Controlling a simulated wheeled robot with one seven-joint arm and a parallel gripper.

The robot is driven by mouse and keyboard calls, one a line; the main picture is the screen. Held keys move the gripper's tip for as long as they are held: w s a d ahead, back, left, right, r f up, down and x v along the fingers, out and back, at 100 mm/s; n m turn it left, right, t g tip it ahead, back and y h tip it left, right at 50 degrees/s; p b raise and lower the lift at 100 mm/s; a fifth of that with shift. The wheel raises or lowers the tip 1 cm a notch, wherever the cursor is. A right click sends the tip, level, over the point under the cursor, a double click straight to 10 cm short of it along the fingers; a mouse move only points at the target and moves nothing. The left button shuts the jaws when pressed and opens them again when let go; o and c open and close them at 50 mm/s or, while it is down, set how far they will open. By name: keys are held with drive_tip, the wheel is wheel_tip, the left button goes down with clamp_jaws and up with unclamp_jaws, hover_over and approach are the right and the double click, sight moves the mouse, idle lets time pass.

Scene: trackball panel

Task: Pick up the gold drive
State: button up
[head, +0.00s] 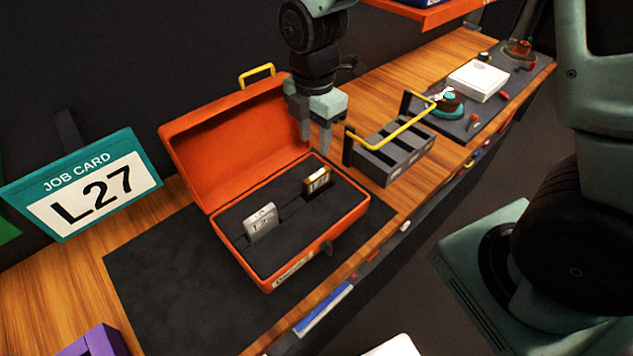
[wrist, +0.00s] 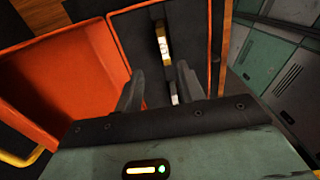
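The gold drive (head: 317,181) stands upright in a slot in the dark foam of an open orange case (head: 352,222). Its pale label faces the front. In the wrist view the gold drive (wrist: 162,45) shows ahead of the fingertips, in the upper middle. My gripper (head: 314,140) hangs above the case, near the lid's right edge. It is apart from the drive, with nothing between its fingers. In the wrist view my gripper (wrist: 160,75) shows its two fingers spread.
A silver drive (head: 262,222) stands in the same foam, left of the gold one. The raised lid (head: 235,140) is behind. A grey slotted caddy (head: 392,158) with a yellow handle stands close on the right. A job card (head: 92,190) reads L27.

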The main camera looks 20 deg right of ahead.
sight(318, 175)
wheel_tip(318, 175, down, 7)
drive_tip(key=shift+r+p, duration=0.2)
drive_tip(key=shift+p, duration=0.55)
drive_tip(key=f+p, duration=0.1)
drive_tip(key=f, duration=0.1)
drive_tip(key=f+p, duration=0.1)
drive_tip(key=f, duration=0.1)
drive_tip(key=shift+s+d, duration=0.15)
drive_tip(key=shift+s, duration=0.25)
drive_tip(key=shift+f, duration=0.65)
clamp_jaws()
